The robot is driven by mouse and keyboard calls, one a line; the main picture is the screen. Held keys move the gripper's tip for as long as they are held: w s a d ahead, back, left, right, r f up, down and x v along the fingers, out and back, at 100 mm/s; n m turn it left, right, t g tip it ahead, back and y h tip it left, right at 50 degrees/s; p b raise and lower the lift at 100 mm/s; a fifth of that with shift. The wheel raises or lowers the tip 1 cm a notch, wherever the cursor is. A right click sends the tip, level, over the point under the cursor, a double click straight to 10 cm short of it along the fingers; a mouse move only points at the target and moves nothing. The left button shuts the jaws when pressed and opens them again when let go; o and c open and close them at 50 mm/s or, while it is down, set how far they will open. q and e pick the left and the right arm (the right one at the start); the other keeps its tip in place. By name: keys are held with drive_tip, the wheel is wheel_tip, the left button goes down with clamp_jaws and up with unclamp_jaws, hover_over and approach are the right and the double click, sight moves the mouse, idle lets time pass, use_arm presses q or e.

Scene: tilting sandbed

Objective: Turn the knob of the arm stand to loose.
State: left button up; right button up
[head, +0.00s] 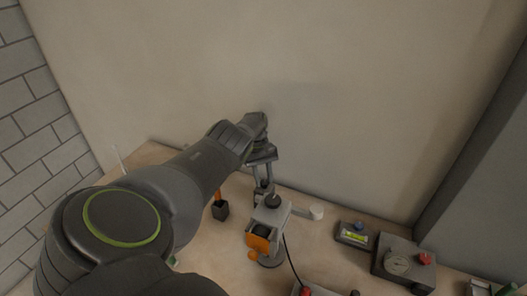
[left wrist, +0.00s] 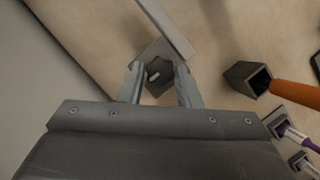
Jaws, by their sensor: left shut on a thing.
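The arm stand (head: 272,215) is a grey upright on the table, with a pale arm that also shows in the left wrist view (left wrist: 168,28). Its dark, lobed knob (left wrist: 161,84) with a small pale mark sits between my left fingers in the left wrist view. My left gripper (left wrist: 160,92) is shut on this knob, one finger on each side. In the head view, my left gripper (head: 263,182) reaches down to the stand from above and behind, and the knob is hard to make out there. My right gripper is not in view.
An orange part (head: 258,243) is at the stand's front. A dark square holder (left wrist: 240,80) with an orange handle (left wrist: 297,95) stands beside it. A gauge box (head: 402,264) and a level block (head: 354,236) are to the right. A wall rises close behind.

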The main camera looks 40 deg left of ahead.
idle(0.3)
use_arm(q)
drive_tip(key=o, duration=1)
drive_tip(key=shift+c, duration=0.2)
drive_tip(key=v, duration=0.5)
drive_tip(key=b+v, duration=0.1)
drive_tip(key=v, duration=0.6)
drive_tip(key=shift+a, duration=0.1)
